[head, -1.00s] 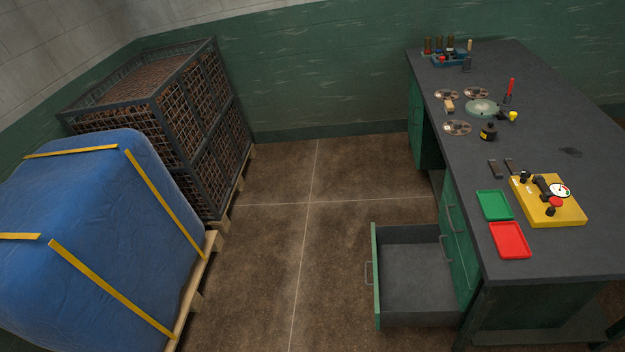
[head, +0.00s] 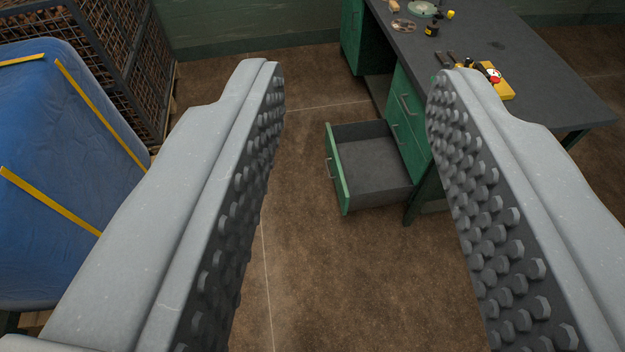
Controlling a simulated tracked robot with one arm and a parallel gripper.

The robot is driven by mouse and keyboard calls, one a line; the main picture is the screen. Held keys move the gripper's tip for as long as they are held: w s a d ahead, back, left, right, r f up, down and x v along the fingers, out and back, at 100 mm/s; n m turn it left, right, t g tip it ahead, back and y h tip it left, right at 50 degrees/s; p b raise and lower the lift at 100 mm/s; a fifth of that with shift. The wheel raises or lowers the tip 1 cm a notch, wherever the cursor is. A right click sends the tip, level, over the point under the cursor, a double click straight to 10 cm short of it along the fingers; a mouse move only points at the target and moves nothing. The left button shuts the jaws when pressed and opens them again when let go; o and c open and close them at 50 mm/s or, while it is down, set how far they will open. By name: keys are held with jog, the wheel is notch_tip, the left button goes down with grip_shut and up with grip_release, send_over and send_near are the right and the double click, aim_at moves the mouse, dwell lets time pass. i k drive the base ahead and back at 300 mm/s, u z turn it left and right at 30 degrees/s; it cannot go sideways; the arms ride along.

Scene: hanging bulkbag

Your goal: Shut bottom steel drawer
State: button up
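The bottom steel drawer (head: 341,178) has a green front with a handle and a dark grey, empty inside. It is pulled well out to the left from the green and dark workbench (head: 409,117). My gripper (head: 353,72) is open, its two grey fingers with studded pads spread wide at the left and right of the view. The drawer shows in the gap between the fingers, farther off and below. Nothing is between the fingers close up, and they look apart from the drawer. The right finger hides part of the bench.
A blue wrapped bulk bag (head: 62,150) with yellow straps stands at the left. A wire cage (head: 130,60) stands behind it. A yellow box (head: 496,84) and small tools lie on the bench top. Brown floor (head: 345,270) is clear in front and left of the drawer.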

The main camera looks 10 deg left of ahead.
aim_at(368, 168)
jog(key=u, duration=0.05)
jog(key=i, duration=0.9)
jog(key=u, duration=0.3)
jog(key=i, duration=1.45)
jog(key=u, duration=0.05)
